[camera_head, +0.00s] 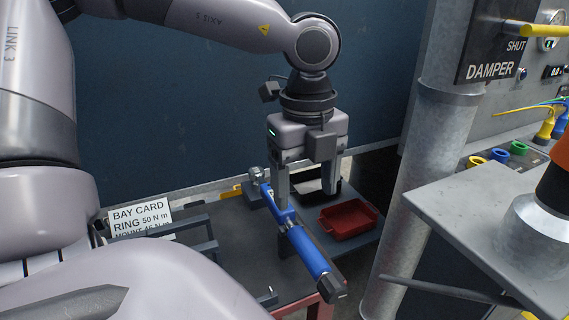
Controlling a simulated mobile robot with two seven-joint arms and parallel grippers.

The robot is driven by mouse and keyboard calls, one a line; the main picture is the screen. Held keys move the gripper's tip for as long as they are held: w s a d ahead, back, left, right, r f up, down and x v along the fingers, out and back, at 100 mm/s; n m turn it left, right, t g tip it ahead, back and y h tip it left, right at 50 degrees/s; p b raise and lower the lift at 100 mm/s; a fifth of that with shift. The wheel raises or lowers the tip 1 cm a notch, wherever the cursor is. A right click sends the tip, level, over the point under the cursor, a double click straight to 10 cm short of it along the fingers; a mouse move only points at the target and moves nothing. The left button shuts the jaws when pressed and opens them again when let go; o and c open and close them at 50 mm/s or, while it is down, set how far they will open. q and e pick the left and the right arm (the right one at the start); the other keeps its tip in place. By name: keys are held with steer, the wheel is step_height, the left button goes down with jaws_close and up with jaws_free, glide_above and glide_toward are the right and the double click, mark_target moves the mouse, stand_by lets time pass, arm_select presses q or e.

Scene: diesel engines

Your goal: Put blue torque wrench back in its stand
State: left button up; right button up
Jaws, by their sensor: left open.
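The blue torque wrench (308,251) lies at a slant over the grey bench, its metal head (256,173) at the far end and its dark handle end toward me at the bench's red-edged corner. My left gripper (306,200) points down over it from above with its two fingers apart. One finger overlaps the wrench's middle in the picture; the other is to its right. I cannot tell whether they touch it. A grey bracketed rack (197,222), perhaps the stand, is left of the wrench, partly hidden by my arm. My right gripper is out of view.
A red tray (349,218) sits right of the wrench. A white bay card (139,217) stands at the left. A metal post (424,180) rises on the right, beside a grey counter (470,215) with coloured rings and plugs behind it. A dark blue wall closes the back.

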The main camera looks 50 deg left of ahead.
mark_target(302, 236)
arm_select(q)
steer(key=shift+a+f+b, duration=0.15)
steer(key=shift+f+b, duration=1.65)
steer(key=shift+f, duration=1.4)
step_height(302, 236, down, 3)
steer(key=b, duration=0.3)
steer(key=shift+r, duration=0.1)
steer(key=shift+f+b, duration=0.6)
steer(key=shift+b, duration=0.3)
steer(key=shift+f+b, duration=0.3)
steer(key=shift+b, duration=0.15)
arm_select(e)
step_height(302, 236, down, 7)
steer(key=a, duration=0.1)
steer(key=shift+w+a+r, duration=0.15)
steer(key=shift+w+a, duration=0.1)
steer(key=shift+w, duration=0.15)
arm_select(q)
steer(key=shift+f+b, duration=0.1)
steer(key=shift+b, duration=0.3)
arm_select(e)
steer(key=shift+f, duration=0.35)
arm_select(q)
jaws_close()
